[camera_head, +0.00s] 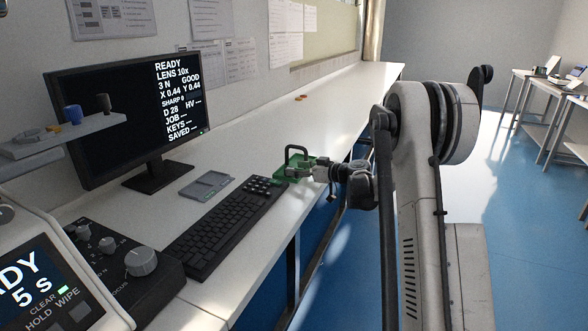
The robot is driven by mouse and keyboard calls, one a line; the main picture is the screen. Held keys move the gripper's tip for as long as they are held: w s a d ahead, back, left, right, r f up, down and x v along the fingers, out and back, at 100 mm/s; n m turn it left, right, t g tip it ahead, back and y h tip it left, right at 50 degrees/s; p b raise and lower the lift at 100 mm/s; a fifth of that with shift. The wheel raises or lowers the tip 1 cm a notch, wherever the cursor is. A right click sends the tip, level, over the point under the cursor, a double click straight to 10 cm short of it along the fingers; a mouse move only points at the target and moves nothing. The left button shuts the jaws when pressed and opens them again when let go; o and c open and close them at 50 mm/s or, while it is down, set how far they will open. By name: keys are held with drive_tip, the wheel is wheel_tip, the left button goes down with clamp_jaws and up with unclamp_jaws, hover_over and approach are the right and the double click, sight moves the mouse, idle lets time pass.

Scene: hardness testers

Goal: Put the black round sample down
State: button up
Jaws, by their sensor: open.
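I cannot make out the black round sample for sure in this view. My gripper (318,172) is at the end of my arm, low over the white bench just past the far end of the keyboard. It is open. A green block or plate (296,169) with a dark loop-shaped handle (296,151) is right beside the fingertips. I cannot tell whether the fingers touch it. The area between and under the fingers is too small and partly hidden to show a sample.
A black keyboard (226,228) and a grey tray (206,186) lie near the gripper. A monitor (125,115) stands behind. A control box (125,260) is at front left. Two small orange pieces (301,97) lie farther back. The far bench top (345,90) is mostly clear.

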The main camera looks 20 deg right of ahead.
drive_tip(key=p+v, duration=0.2)
drive_tip(key=v, duration=0.8)
drive_tip(key=shift+s+r, duration=0.1)
drive_tip(key=shift+s, duration=0.05)
drive_tip(key=s+a+r+m+g+h, duration=0.1)
drive_tip(key=s+a+r+m+g, duration=0.2)
drive_tip(key=s+a, duration=0.65)
drive_tip(key=s+a+r+g+h, duration=0.2)
drive_tip(key=s+a+r, duration=0.4)
drive_tip(key=a, duration=0.6)
drive_tip(key=s+a+f+m+h, duration=0.1)
drive_tip(key=s+a+h, duration=0.1)
drive_tip(key=s, duration=1)
drive_tip(key=s+a+f+m+g+h, duration=0.1)
drive_tip(key=s+a+f+m+h, duration=0.1)
drive_tip(key=s, duration=1)
drive_tip(key=shift+a+f+h, duration=0.25)
drive_tip(key=shift+a+h, duration=0.15)
drive_tip(key=shift+a, duration=0.35)
drive_tip(key=shift+s, duration=0.1)
wheel_tip(320, 180, up, 10)
drive_tip(key=p, duration=0.9)
drive_tip(key=shift+p, duration=0.3)
